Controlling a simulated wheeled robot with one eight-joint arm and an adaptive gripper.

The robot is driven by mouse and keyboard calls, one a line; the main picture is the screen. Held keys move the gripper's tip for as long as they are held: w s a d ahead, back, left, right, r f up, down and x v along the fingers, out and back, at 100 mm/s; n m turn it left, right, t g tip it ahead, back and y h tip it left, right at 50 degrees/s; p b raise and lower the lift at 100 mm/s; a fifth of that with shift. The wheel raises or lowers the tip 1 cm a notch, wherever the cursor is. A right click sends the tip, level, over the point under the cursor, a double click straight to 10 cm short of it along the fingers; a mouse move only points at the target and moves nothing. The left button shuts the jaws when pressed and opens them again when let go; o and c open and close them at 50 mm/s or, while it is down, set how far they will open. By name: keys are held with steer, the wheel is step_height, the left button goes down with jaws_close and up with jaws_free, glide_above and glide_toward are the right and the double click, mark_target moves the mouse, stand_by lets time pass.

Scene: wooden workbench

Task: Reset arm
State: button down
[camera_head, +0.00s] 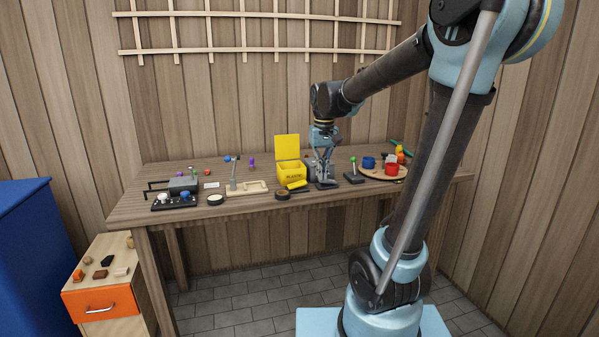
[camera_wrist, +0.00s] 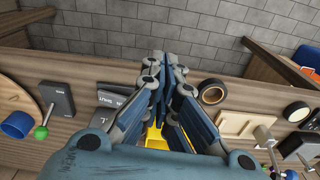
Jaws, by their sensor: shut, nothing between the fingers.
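My gripper (camera_head: 325,180) points down over the front part of the wooden workbench (camera_head: 240,213), right beside the yellow box (camera_head: 291,169). In the wrist view its two fingers (camera_wrist: 168,62) are together, with nothing between them. Their tips lie near the bench's front edge in that view, with grey floor tiles beyond. The fingers hide part of the yellow box below. I cannot tell how high the tips are above the bench or whether they touch anything.
Left of my gripper are a black tape roll (camera_head: 282,195), a wooden tray (camera_head: 247,187) and a black switch panel (camera_head: 174,201). Right of it stand a green-knobbed lever (camera_head: 353,172) and a round board with a red mug (camera_head: 392,169). An orange-drawer cabinet (camera_head: 98,302) stands left.

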steer(key=s+d+f+m, duration=0.1)
steer(key=s+d+f, duration=0.5)
steer(key=s, duration=0.5)
steer(key=s+d+f+m+t, duration=0.1)
steer(key=s+d+f, duration=0.4)
steer(key=s+f, duration=0.3)
steer(key=s, duration=0.3)
steer(key=shift+d+t, duration=0.3)
steer(key=shift+d, duration=0.05)
